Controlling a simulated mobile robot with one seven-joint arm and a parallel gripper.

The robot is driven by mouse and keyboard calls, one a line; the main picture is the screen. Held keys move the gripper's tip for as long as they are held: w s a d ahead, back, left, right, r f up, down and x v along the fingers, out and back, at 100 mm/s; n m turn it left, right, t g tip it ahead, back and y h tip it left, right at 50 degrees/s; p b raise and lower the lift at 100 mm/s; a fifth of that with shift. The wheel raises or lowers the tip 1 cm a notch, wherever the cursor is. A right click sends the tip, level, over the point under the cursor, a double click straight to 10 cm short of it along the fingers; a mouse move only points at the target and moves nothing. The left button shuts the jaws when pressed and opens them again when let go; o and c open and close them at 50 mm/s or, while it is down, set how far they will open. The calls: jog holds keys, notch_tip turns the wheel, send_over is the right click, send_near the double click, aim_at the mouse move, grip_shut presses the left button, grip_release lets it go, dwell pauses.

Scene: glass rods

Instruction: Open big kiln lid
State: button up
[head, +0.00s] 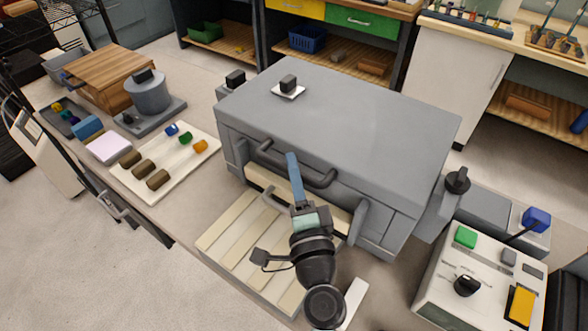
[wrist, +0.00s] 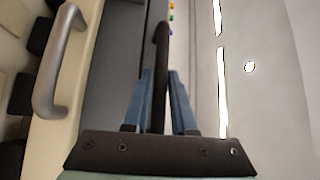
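The big kiln (head: 270,165) is a grey box in the middle of the head view. Its wide grey lid (head: 350,110) lies flat and closed on top. A dark bar handle (head: 318,181) runs along the lid's front; it also shows in the wrist view (wrist: 161,45). My gripper (head: 291,157) reaches the handle from the front with its blue fingers. In the wrist view, my gripper (wrist: 160,75) has one finger on each side of the handle, close against it, and looks shut on it. The exact finger contact is partly hidden.
A slatted cream board (head: 236,236) lies before the kiln. A white switch box (head: 480,280) stands at right. A white tray (head: 180,170) with coloured pieces lies at left. A small black block on a white plate (head: 288,90) sits on the lid.

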grip_shut()
dwell(1.1)
